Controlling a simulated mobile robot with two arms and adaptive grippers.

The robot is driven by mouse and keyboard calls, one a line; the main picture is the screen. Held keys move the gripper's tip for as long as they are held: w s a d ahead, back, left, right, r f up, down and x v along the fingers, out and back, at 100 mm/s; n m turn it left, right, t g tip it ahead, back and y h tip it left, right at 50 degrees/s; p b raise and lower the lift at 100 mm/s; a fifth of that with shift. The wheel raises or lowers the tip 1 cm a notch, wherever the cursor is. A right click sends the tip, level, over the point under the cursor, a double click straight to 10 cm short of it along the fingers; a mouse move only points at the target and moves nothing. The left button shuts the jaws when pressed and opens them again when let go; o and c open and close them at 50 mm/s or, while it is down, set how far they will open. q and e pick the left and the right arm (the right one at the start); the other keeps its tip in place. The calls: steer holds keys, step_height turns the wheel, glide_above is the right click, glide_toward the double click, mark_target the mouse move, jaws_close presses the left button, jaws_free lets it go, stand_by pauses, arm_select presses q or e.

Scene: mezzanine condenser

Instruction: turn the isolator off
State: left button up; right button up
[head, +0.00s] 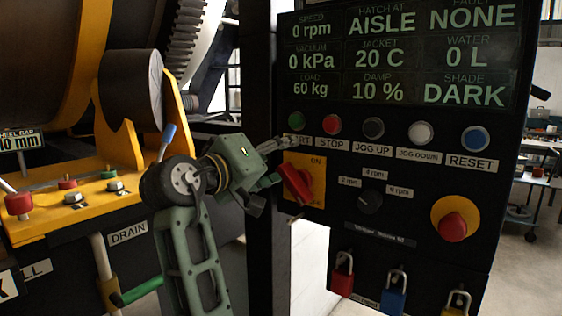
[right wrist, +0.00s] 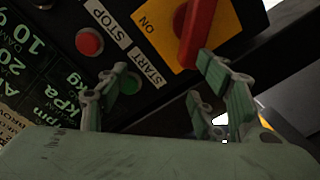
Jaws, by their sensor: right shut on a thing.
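The isolator is a red rotary handle (head: 295,184) on a yellow plate (head: 317,165) marked ON, at the left of the black control panel. The handle is tilted, its upper end leaning left. My right gripper (head: 278,162) is at the handle's left side, its fingers reaching to the plate. In the right wrist view the red handle (right wrist: 197,32) meets the right-hand fingers, and the other finger stands over the START button (right wrist: 130,84). My left gripper is out of view.
STOP (head: 331,124), jog and RESET buttons run above the isolator. A speed knob (head: 370,201) and a red emergency button (head: 453,227) are to its right. Padlocks (head: 343,273) hang below. A yellow machine with levers (head: 167,140) stands at left.

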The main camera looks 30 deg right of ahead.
steer(key=s+r, duration=0.1)
steer(key=s+a, duration=0.1)
steer(key=s+a+r, duration=0.1)
steer(key=s, duration=0.1)
steer(key=shift+r, duration=0.3)
steer(key=shift+c, duration=0.2)
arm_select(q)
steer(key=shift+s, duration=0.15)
arm_select(e)
steer(key=shift+w+a+f, duration=0.2)
steer(key=shift+a+f, duration=0.35)
steer(key=shift+a, duration=0.05)
steer(key=shift+a, duration=0.1)
